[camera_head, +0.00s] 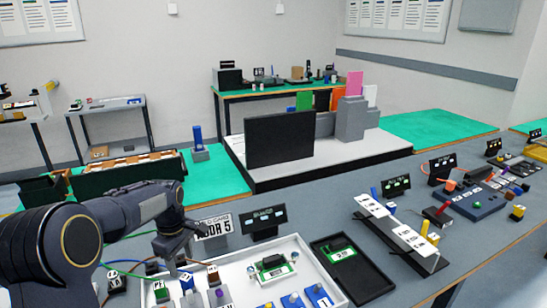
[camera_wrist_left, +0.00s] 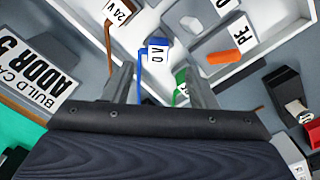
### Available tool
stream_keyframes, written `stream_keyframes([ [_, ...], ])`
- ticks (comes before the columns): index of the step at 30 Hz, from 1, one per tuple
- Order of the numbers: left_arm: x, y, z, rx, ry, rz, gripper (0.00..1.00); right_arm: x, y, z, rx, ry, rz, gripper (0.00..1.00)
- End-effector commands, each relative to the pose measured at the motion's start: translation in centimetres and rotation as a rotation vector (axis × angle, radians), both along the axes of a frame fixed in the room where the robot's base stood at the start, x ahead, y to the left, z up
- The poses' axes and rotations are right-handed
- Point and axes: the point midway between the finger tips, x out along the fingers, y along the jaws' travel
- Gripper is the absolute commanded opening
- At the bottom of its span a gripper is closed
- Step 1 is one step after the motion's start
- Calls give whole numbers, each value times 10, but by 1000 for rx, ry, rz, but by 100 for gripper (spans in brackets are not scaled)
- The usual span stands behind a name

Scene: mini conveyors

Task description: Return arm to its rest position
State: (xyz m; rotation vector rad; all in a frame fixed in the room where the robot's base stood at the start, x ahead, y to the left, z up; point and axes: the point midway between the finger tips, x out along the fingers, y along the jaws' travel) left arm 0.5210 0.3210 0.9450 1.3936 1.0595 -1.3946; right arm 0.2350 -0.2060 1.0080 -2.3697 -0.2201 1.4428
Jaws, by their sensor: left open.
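My left gripper (camera_head: 180,255) is open, low over the left end of a white tray (camera_head: 222,270), with its arm coming in from the left edge. In the left wrist view its two fingers (camera_wrist_left: 160,85) stand apart with nothing clamped between them. Beyond them is a blue part labelled 0V (camera_wrist_left: 157,52); a green labelled part (camera_wrist_left: 181,88) shows beside the right finger. I cannot tell how far these are from the fingertips. My right gripper is in neither view.
A build card sign reading ADDR 5 (camera_head: 213,228) and a small black display (camera_head: 264,222) stand close behind the tray. A black tray (camera_head: 376,283) lies right of it. Wires run left of the gripper. A large black panel (camera_head: 280,139) stands farther back.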

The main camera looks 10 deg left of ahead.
Motion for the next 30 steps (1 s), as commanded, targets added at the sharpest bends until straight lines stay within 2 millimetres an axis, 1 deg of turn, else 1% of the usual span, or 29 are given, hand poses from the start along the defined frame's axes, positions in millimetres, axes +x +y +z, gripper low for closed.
stream_keyframes([
  [2, -15, -2, 16, -28, -31, -48, 52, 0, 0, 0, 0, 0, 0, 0],
  [5, -47, -10, 42, -79, -99, -167, 52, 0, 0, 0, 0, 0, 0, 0],
  [6, -63, -15, 52, -99, -132, -229, 52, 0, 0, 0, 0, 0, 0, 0],
  [8, -90, -23, 67, -122, -189, -328, 52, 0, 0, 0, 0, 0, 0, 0],
  [9, -107, -30, 74, -134, -229, -395, 52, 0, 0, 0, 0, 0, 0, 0],
  [11, -134, -40, 83, -141, -288, -495, 52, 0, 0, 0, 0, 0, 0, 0],
  [12, -152, -48, 88, -142, -330, -562, 52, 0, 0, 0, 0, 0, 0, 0],
  [14, -179, -59, 91, -135, -390, -662, 52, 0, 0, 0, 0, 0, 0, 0],
  [15, -196, -67, 92, -124, -428, -729, 52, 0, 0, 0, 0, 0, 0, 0],
  [18, -233, -85, 87, -88, -512, -879, 52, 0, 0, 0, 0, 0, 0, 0],
  [21, -260, -100, 78, -45, -574, -995, 52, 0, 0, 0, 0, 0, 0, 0],
  [25, -279, -111, 67, -4, -618, -1089, 52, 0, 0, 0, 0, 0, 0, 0],
  [30, -286, -115, 62, 13, -631, -1125, 52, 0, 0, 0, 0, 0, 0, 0],
])
